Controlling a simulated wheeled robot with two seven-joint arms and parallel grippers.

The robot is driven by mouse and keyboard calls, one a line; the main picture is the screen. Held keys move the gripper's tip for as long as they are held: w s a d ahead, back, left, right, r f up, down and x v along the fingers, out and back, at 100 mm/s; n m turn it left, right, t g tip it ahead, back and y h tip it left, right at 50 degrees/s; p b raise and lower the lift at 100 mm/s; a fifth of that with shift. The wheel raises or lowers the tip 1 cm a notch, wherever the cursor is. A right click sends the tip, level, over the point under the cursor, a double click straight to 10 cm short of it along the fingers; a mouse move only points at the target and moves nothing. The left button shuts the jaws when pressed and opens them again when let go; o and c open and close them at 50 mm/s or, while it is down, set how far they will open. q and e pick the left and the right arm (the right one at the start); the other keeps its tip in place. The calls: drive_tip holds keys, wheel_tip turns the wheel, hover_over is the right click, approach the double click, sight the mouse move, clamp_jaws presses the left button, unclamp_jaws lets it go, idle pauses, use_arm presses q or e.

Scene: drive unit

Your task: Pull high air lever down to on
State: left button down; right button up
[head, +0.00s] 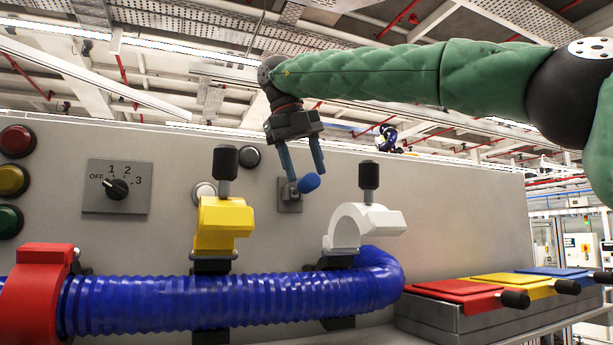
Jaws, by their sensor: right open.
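The air lever is a small lever with a blue knob (309,183) on a grey plate (289,203) on the panel's front. Its knob sticks out to the right of the plate and slightly up. My right gripper (304,177) comes down from above with two blue-grey fingers. It is open, with the knob at the level of its fingertips, seen between them. I cannot tell whether a finger touches the knob. The left finger hides part of the plate's upper area. My left gripper is not in view.
The yellow and white clamps' black handles stand upright on either side of the lever. A rotary switch (117,188) and coloured buttons are at left.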

drive_tip(key=shift+w+d+f, duration=0.2)
drive_tip(key=shift+f, duration=0.25)
drive_tip(key=shift+w+d+f, duration=0.15)
drive_tip(key=shift+d+f, duration=0.05)
drive_tip(key=shift+f, duration=0.25)
drive_tip(key=shift+s+a+f, duration=0.1)
drive_tip(key=shift+f, duration=0.05)
drive_tip(key=shift+s+a, duration=0.1)
drive_tip(key=shift+s, duration=0.15)
drive_tip(key=shift+w, duration=0.15)
drive_tip(key=shift+c, duration=1.4)
clamp_jaws()
